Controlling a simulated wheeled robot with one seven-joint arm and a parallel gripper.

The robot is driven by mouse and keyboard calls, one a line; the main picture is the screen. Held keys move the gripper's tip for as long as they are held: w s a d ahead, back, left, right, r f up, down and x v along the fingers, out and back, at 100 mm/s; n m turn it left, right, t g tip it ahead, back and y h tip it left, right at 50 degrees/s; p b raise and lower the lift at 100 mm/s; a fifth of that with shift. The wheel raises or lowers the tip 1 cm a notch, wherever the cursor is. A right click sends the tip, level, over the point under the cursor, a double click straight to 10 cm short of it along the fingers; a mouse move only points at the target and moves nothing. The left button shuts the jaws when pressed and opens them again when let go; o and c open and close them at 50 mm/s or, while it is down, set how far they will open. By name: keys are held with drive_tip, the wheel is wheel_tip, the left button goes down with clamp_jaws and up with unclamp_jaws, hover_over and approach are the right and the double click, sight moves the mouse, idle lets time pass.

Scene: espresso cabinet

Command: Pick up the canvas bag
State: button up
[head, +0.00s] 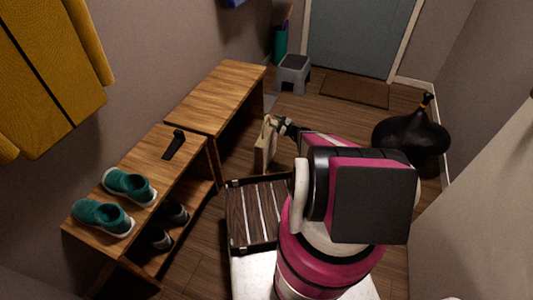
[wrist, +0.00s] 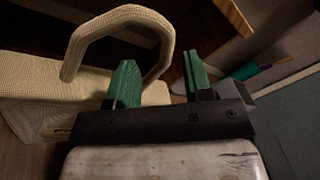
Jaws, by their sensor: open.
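The canvas bag (head: 262,146) is beige and stands upright on the floor beside the wooden bench. In the wrist view the bag (wrist: 45,80) fills the left side, with its looped handle (wrist: 118,18) arching up near the green fingers. My gripper (head: 281,126) is at the bag's upper right edge in the head view. In the wrist view my gripper (wrist: 160,82) is open with a gap between its two green fingers. The left finger overlaps the bag and handle in the picture; I cannot tell whether it touches them.
Wooden benches (head: 212,98) line the left wall, with teal shoes (head: 128,185) and a black object (head: 174,145) on top. A grey step stool (head: 293,74) stands by the door (head: 352,35). A black bag (head: 412,132) sits at the right wall. The floor near the doormat (head: 355,91) is clear.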

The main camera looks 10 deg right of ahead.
drive_tip(key=shift+x, duration=3.55)
drive_tip(key=shift+r, duration=0.1)
clamp_jaws()
